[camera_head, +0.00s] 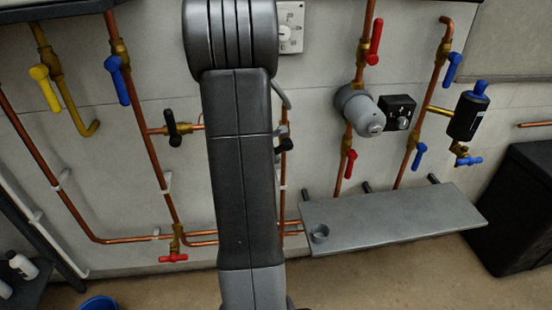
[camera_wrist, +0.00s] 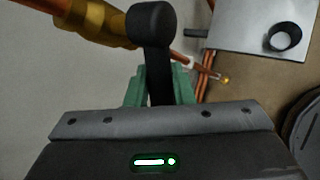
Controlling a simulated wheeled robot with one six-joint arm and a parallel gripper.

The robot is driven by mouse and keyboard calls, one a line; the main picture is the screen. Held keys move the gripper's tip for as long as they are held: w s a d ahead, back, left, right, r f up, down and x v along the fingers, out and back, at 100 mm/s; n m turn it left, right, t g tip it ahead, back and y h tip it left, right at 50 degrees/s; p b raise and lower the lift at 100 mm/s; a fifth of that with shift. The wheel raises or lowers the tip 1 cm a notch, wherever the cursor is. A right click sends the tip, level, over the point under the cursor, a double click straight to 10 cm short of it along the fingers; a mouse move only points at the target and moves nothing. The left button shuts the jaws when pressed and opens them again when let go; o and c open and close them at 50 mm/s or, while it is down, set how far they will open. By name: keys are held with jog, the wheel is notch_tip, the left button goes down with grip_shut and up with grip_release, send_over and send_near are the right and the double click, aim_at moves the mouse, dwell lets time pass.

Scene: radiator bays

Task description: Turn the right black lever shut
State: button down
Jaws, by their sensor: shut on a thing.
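The right black lever (camera_head: 285,145) shows in the head view just right of my arm, partly hidden by it. In the wrist view the black lever (camera_wrist: 151,26) has a round hub at a brass valve body (camera_wrist: 95,18), and its handle runs down between the green fingers. My gripper (camera_wrist: 160,88) is shut on that handle; the fingers stand on either side of it. In the head view my gripper is hidden behind my arm. The left black lever (camera_head: 177,128) stands roughly upright on its brass valve, left of my arm.
A grey shelf (camera_head: 400,222) with a small cup (camera_head: 320,233) juts out at lower right. Yellow (camera_head: 45,88), blue (camera_head: 118,80) and red (camera_head: 375,42) levers sit on nearby copper pipes. A grey cylinder (camera_head: 362,112) and a black box (camera_head: 525,200) are further right.

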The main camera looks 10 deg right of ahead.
jog(key=r+y+p, duration=0.1)
jog(key=r+m+y+p, duration=0.1)
jog(key=y+p, duration=0.1)
jog(key=shift+a+r, duration=0.1)
jog(key=shift+a, duration=0.2)
jog(key=p, duration=0.1)
jog(key=y+p, duration=0.1)
jog(key=shift+r+m+y+p, duration=0.3)
jog(key=shift+p, duration=0.05)
jog(key=shift+a+r+y+p, duration=0.1)
jog(key=shift+y+p, duration=0.3)
jog(key=shift+p, duration=0.4)
jog(key=c, duration=1.3)
grip_release()
